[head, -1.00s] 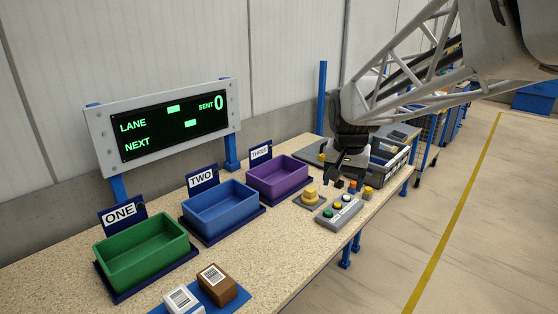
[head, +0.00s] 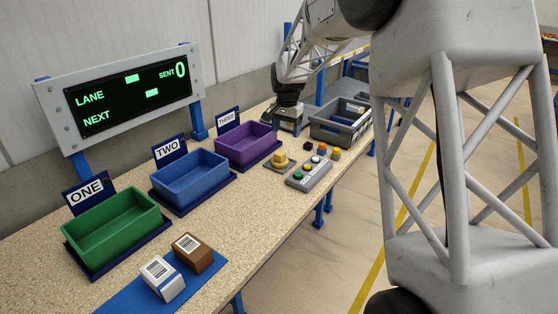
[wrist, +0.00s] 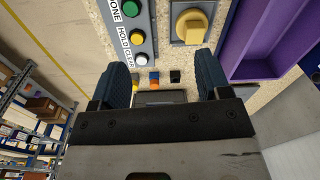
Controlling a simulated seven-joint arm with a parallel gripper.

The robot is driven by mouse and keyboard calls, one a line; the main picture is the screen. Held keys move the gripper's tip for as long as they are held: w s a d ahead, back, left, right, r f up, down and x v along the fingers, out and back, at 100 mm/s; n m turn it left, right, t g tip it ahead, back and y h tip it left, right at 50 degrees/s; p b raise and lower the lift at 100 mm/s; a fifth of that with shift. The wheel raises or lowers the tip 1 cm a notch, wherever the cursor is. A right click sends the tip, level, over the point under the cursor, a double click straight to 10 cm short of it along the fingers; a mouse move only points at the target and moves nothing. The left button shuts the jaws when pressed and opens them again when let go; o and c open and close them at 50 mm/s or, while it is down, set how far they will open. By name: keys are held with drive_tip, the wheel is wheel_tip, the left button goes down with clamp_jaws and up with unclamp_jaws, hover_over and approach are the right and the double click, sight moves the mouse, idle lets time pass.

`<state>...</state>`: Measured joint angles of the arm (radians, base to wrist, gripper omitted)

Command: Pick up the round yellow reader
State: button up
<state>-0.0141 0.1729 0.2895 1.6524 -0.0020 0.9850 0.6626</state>
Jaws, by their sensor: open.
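The round yellow reader (head: 281,160) sits on a square grey base on the table, right of the purple bin and behind the button panel. In the wrist view the yellow reader (wrist: 190,26) is at the top, beyond the right fingertip. My gripper (wrist: 165,72) is open, with two dark blue fingers apart and nothing held between them. In the head view my dark wrist is at the far end of the table, beyond the reader; the fingers cannot be made out there.
A button panel (head: 309,174) stands in front of the reader. Small blocks, including an orange one (head: 322,149), lie near it. Purple (head: 246,157), blue (head: 160,188) and green (head: 85,240) bins line the back. A grey crate (head: 325,131) is at the far end. Two labelled boxes lie at the front.

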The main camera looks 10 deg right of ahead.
drive_tip(key=m, duration=0.2)
hover_over(280, 153)
drive_tip(key=f, duration=0.8)
drive_tip(key=shift+w+f, duration=0.2)
drive_tip(key=shift+f, duration=0.05)
drive_tip(key=shift+f, duration=1.25)
drive_tip(key=shift+s+f, duration=0.1)
drive_tip(key=shift+f, duration=2.55)
drive_tip(key=c, duration=1.1)
drive_tip(key=shift+o, duration=0.2)
